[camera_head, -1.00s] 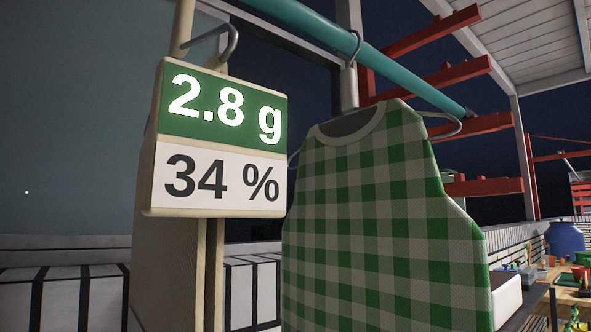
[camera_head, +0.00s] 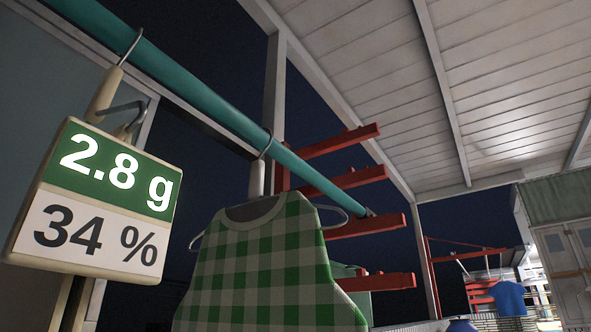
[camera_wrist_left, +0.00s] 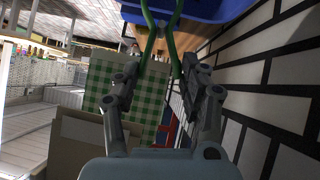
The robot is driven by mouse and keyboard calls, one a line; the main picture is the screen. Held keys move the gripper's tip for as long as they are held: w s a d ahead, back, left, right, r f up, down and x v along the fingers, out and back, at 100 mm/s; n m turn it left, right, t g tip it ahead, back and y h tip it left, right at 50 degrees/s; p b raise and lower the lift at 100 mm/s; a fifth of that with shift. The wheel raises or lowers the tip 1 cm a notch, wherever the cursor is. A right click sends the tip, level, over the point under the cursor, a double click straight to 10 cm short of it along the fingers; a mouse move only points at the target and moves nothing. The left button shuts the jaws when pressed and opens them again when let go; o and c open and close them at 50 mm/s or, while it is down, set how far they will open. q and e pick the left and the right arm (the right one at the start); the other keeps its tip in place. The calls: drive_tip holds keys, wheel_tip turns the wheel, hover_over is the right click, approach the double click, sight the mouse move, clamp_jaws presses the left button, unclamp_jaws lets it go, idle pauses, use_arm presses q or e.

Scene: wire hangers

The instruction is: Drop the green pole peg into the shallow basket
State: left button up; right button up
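In the left wrist view a green peg (camera_wrist_left: 151,22) with two slim legs lies between the fingertips of my left gripper (camera_wrist_left: 160,63). The fingers appear shut on its two sides, and the legs stick out past the tips. A blue thing (camera_wrist_left: 205,9) with a rounded edge lies beyond the peg at the top; I cannot tell whether it is the shallow basket. No basket is recognisable in the head view. Neither gripper shows in the head view.
A green checked garment (camera_head: 262,262) hangs on a wire hanger from a teal pole (camera_head: 215,112). A sign (camera_head: 98,197) reading 2.8 g and 34 % hangs left of it. Red beams (camera_head: 342,184) stick out behind. The wrist view shows a tiled wall (camera_wrist_left: 270,75) at right.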

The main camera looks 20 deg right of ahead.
use_arm(q)
wheel_tip(320, 180, up, 10)
idle(0.6)
idle(0.4)
